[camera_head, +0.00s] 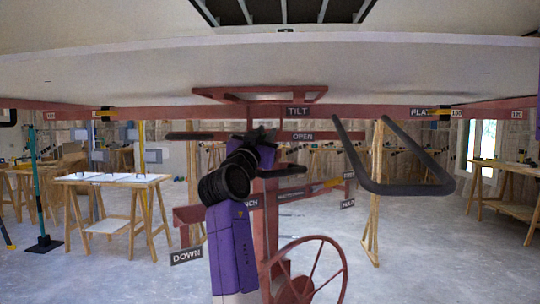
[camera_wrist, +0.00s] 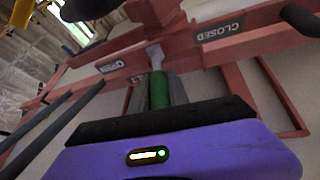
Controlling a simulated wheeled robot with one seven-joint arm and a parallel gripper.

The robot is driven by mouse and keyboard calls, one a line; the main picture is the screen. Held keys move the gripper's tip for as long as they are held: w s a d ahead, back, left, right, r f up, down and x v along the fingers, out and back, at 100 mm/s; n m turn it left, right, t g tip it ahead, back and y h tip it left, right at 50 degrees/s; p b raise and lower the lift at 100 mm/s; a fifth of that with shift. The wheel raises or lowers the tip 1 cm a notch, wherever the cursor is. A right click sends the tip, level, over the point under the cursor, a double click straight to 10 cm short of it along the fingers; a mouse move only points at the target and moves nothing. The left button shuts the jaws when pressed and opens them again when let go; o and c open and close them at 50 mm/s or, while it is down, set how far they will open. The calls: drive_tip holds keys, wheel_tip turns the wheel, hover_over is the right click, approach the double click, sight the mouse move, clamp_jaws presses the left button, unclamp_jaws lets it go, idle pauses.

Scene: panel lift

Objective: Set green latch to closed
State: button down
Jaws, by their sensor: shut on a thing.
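The green latch (camera_wrist: 158,90) is a short green handle with a pale stem (camera_wrist: 154,56) on the red frame, in the wrist view. My gripper (camera_wrist: 160,84) is shut on it, with one grey finger on each side of the green part. The OPEN label (camera_wrist: 110,66) is left of the stem and the CLOSED label (camera_wrist: 219,31) is right of it. The stem stands between the two labels, somewhat nearer OPEN. In the head view my gripper (camera_head: 264,137) is under the tilting frame, by the OPEN label (camera_head: 303,136); the latch is hidden there by my wrist.
A red handwheel (camera_head: 305,275) stands low in front, right of my arm. A dark U-shaped bar (camera_head: 405,188) hangs at the right. The red crossbeam (camera_head: 370,113) and a large pale panel (camera_head: 120,75) are overhead. Workbenches (camera_head: 110,180) stand farther back.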

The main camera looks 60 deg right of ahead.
drive_tip(key=g+b, duration=0.1)
drive_tip(key=w+m+g+b, duration=0.1)
drive_tip(key=g, duration=0.1)
drive_tip(key=shift+a+f+m+h, duration=0.1)
drive_tip(key=shift+a+m+h, duration=0.05)
drive_tip(key=shift+m+h, duration=0.15)
drive_tip(key=shift+w+m+g+b, duration=0.2)
drive_tip(key=shift+m+g+b, duration=0.15)
drive_tip(key=shift+g, duration=0.45)
drive_tip(key=shift+w+m+g+b, duration=0.2)
drive_tip(key=shift+m+g, duration=0.25)
drive_tip(key=shift+g, duration=0.35)
drive_tip(key=c, duration=1.3)
unclamp_jaws()
drive_tip(key=shift+a, duration=0.1)
drive_tip(key=v, duration=0.7)
drive_tip(key=shift+a+f, duration=0.1)
drive_tip(key=shift+a, duration=0.2)
